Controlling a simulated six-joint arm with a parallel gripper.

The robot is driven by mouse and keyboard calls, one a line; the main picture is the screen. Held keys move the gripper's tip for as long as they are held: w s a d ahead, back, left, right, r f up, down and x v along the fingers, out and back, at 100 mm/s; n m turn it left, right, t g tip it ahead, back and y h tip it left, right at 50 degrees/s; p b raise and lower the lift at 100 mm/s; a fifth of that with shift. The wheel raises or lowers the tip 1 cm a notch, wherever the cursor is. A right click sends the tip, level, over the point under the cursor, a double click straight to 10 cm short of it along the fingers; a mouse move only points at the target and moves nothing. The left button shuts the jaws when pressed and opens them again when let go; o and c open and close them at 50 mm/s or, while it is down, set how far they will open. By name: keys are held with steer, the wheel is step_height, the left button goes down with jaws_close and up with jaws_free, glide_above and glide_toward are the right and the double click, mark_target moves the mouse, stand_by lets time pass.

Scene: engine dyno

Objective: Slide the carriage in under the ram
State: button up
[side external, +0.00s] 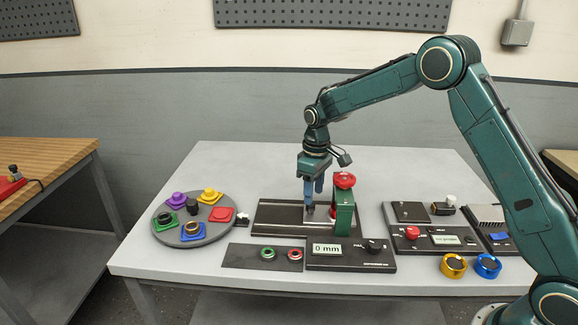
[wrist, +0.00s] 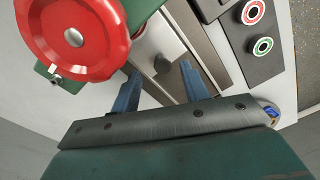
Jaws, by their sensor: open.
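The ram press is a green upright frame (side external: 344,212) with a red handwheel (side external: 345,180) on top, and the wheel fills the upper left of the wrist view (wrist: 75,38). The carriage is a light metal plate (wrist: 150,42) with a small grey knob (wrist: 163,64). It lies on the dark track (side external: 275,217), beside the green frame in the side view. My gripper (side external: 314,197) is low over the carriage, left of the frame. Its blue fingers (wrist: 161,76) are open, one on each side of the knob, with gaps visible. The area beneath the ram is partly hidden.
A readout box (side external: 350,256) showing 0 mm stands in front of the track. A panel with green and red ringed buttons (side external: 240,256) lies beside it. A round tray of coloured parts (side external: 165,228) is at left. More control boxes (side external: 408,212) stand at right.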

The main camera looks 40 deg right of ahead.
step_height(320, 180, up, 10)
steer(key=shift+d, duration=0.2)
steer(key=shift+r, duration=0.15)
stand_by(0.4)
steer(key=s+a+r+m+t, duration=0.1)
steer(key=s+r+t, duration=0.1)
steer(key=s+r, duration=0.55)
steer(key=s+a+r+m+t, duration=0.1)
steer(key=s+r, duration=0.3)
steer(key=s, duration=0.6)
steer(key=s+f+m+t, duration=0.1)
steer(key=s+f+t, duration=0.1)
steer(key=s, duration=1.5)
steer(key=shift+s+a+f+m+t, duration=0.3)
steer(key=shift+a+f+t, duration=0.1)
steer(key=shift+a+f, duration=0.1)
